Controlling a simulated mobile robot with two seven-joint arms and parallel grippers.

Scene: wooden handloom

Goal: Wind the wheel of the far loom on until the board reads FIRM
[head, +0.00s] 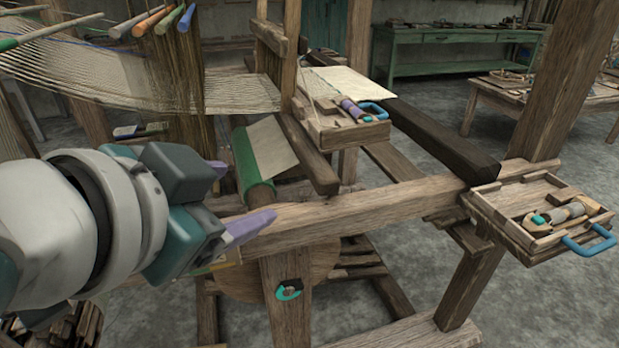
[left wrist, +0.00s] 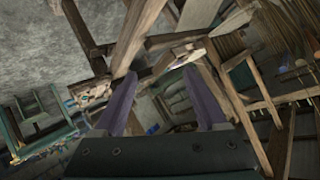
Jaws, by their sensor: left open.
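My left gripper (head: 236,197) is open, its two purple fingers spread apart beside the loom's front beam (head: 345,213). Nothing shows between the fingers in the left wrist view (left wrist: 164,98). A round wooden wheel (head: 240,287) sits below the beam, partly hidden behind an upright post (head: 287,322). A small teal and dark fitting (head: 289,290) shows on that post. A green roller (head: 246,165) with pale cloth (head: 272,147) is just beyond the fingers. I can read no board with FIRM on it. My right gripper is not in view.
A wooden tray (head: 497,222) with tools and a blue handle sits at the beam's right end. Another blue-handled tray (head: 320,128) is farther back. Stretched pale threads (head: 90,80) fill the upper left.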

